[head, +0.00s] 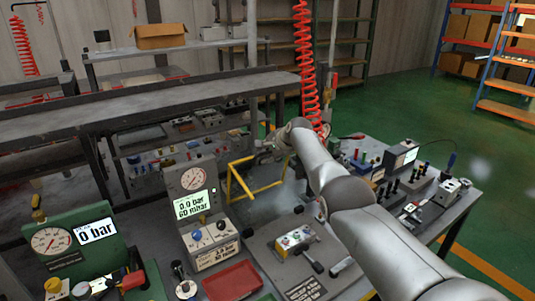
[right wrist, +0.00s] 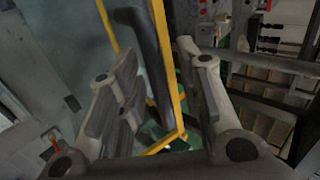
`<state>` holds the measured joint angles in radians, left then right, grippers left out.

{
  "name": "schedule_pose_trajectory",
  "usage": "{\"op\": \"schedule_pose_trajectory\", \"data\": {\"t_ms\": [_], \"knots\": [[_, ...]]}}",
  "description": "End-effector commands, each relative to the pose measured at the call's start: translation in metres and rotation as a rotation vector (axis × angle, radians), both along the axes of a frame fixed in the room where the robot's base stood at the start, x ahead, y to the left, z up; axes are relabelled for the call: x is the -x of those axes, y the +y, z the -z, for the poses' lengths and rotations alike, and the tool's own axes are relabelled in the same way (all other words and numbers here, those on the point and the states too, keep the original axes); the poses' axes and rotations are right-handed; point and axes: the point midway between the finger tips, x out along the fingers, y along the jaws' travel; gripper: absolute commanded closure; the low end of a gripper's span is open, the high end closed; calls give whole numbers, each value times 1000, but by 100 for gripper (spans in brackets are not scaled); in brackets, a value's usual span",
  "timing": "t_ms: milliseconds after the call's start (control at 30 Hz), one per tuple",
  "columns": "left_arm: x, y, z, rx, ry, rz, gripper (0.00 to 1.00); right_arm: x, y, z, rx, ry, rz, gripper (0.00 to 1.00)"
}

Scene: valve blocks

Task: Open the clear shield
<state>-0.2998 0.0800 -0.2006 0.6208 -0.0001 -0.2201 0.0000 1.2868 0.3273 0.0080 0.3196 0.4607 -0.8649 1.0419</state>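The clear shield shows as a yellow frame (head: 237,183) behind the fixture in the middle of the bench; its pane is hard to make out. In the right wrist view, the yellow frame (right wrist: 161,145) runs past my fingers, with a dark handle bar (right wrist: 152,48) beside it. My right gripper (head: 268,152) is at the frame's upper edge, partly hidden by its own arm. In the wrist view, its fingers (right wrist: 163,85) are spread, with the bar and part of the frame between them. I cannot tell whether either finger touches the bar. My left gripper is out of view.
A gauge box (head: 198,205) with a lit display stands left of the shield. A red tray (head: 232,281) and a valve block (head: 294,241) on a grey plate lie in front. A green gauge unit (head: 75,240) is at left. Small fittings crowd the bench's right end.

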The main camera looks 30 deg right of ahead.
Motion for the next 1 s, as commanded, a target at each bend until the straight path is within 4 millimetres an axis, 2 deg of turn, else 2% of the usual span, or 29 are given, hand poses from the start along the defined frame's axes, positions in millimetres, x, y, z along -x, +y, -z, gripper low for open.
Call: {"op": "schedule_pose_trajectory", "data": {"t_ms": [367,533,1000], "knots": [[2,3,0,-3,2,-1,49,2,-1,1,-2,3,1,66],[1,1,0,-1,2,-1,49,6,-2,-5,-1,0,1,66],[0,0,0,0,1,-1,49,34,-3,-30,1,1,1,66]]}}
